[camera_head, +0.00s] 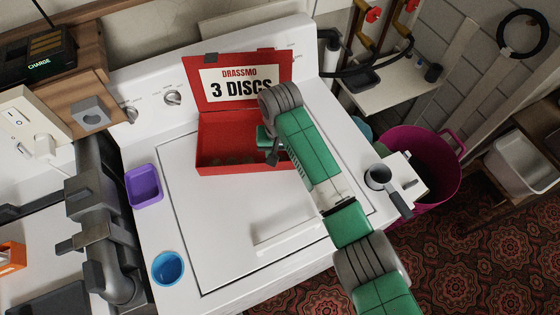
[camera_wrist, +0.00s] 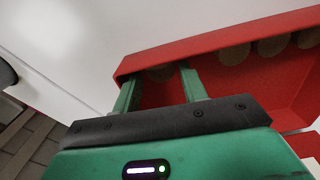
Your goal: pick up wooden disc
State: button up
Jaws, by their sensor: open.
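Wooden discs lie inside an open red box (camera_head: 215,128) on the white toploader, dim in the head view. In the wrist view the brown discs (camera_wrist: 235,55) sit in a row along the inside of the red box wall (camera_wrist: 200,42). One wooden disc (camera_wrist: 160,74) shows between my fingertips, partly cut off by shadow and the box wall. My gripper (camera_wrist: 158,80) is open, its two green fingers apart and reaching into the box. In the head view my gripper (camera_head: 270,146) is at the box's right side, partly hidden by my wrist. I cannot tell whether a finger touches the disc.
The box lid (camera_head: 238,80), marked "DRASSMO 3 DISCS", stands raised behind. A purple tray (camera_head: 144,185) and a blue cup (camera_head: 168,268) are at the toploader's left. The toploader's front lid area is clear.

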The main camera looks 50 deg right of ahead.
jog(key=shift+a+f, duration=0.1)
jog(key=shift+f, duration=0.5)
jog(key=shift+c, duration=0.2)
jog(key=c, duration=0.7)
jog(key=shift+r, duration=0.15)
notch_tip(320, 180, up, 10)
jog(key=p, duration=0.2)
